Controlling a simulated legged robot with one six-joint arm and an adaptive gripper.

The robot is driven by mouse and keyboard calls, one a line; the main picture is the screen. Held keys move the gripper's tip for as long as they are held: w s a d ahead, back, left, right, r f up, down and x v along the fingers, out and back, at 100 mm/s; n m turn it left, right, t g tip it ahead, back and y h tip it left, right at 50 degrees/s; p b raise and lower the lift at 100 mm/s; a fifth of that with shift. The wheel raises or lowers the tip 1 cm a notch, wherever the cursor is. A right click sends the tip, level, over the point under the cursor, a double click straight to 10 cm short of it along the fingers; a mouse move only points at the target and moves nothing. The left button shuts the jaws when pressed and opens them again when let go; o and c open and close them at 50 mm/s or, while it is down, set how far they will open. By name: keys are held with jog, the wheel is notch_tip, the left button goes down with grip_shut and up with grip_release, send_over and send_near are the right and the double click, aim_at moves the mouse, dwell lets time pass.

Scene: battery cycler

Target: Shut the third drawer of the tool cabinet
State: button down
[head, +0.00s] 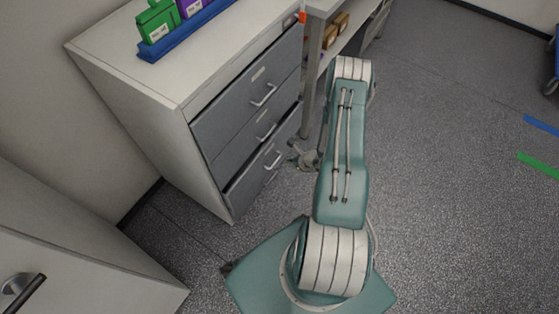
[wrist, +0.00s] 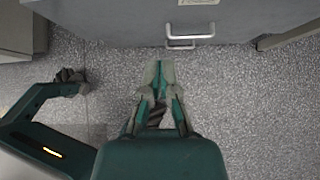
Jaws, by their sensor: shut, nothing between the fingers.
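The tool cabinet (head: 208,172) stands left of my arm in the head view, its grey drawer fronts facing right. An upper grey drawer (head: 235,100) and a middle one (head: 240,146) look flush. The lowest visible drawer (head: 252,190) has a dark strip along its top edge and seems to stand slightly out; how far is hard to tell. My gripper (head: 296,146) is beside its handle (head: 273,160), partly behind my arm. In the wrist view my gripper (wrist: 158,64) is shut and empty, pointing at a grey drawer front (wrist: 120,18) with a metal handle (wrist: 190,42). A small gap seems to separate them.
A blue rack (head: 185,33) with green and purple boxes sits on the cabinet top. A shelf bench (head: 318,40) stands just beyond the cabinet. A white door-like panel (head: 80,255) with a dark handle is at lower left.

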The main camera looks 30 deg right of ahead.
jog(key=d, duration=0.1)
send_near(263, 155)
jog(key=x, duration=0.6)
jog(key=shift+s+d+f, duration=0.1)
jog(key=shift+s+f, duration=0.15)
jog(key=shift+f, duration=0.05)
jog(key=shift+w+a, duration=0.2)
jog(key=shift+w, duration=0.3)
jog(key=shift+w+a+r, duration=0.1)
jog(key=shift+w+a, duration=0.25)
jog(key=shift+w, duration=0.55)
jog(key=shift+w+a, duration=0.3)
jog(key=shift+w, duration=0.55)
